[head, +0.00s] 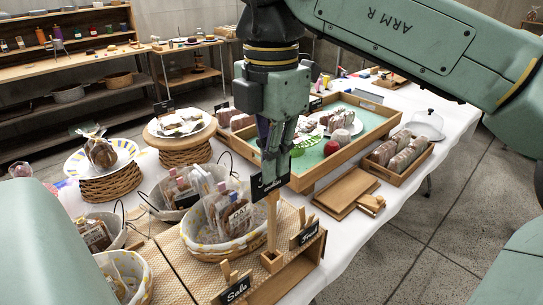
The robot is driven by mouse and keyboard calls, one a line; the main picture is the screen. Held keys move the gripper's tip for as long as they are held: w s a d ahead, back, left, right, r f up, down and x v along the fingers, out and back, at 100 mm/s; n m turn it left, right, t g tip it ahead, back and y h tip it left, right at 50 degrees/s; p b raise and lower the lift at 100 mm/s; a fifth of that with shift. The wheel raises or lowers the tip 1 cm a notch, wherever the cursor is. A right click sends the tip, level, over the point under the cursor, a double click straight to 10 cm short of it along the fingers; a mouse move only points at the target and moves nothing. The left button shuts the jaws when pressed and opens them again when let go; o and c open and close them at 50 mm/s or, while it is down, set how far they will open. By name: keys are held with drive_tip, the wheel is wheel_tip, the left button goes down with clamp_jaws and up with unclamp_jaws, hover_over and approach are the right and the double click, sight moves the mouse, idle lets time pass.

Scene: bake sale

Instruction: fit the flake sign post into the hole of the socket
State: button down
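My gripper (271,172) points down near the middle of the head view. Its fingers are closed on the top of the flake sign post (272,222), at its small black sign board, whose lettering is partly hidden and too small to read surely. The wooden post hangs upright below the fingers. Its lower end meets the small wooden socket (272,261) on the stand at the table's front. I cannot tell from this view whether the tip is inside the hole or just above or behind it.
A lined basket of bagged goods (228,247) stands close left of the post. Small black signs (235,290) and (308,233) flank the socket. A wooden board (346,193) and a crate of wrapped goods (400,158) lie to the right. Floor is open beyond the table.

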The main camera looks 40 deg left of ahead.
sight(271, 190)
drive_tip(key=shift+f+b, duration=1.5)
drive_tip(key=shift+f, duration=0.8)
drive_tip(key=c, duration=2.3)
unclamp_jaws()
drive_tip(key=shift+f, duration=0.1)
drive_tip(key=o, duration=0.6)
drive_tip(key=shift+r, duration=0.2)
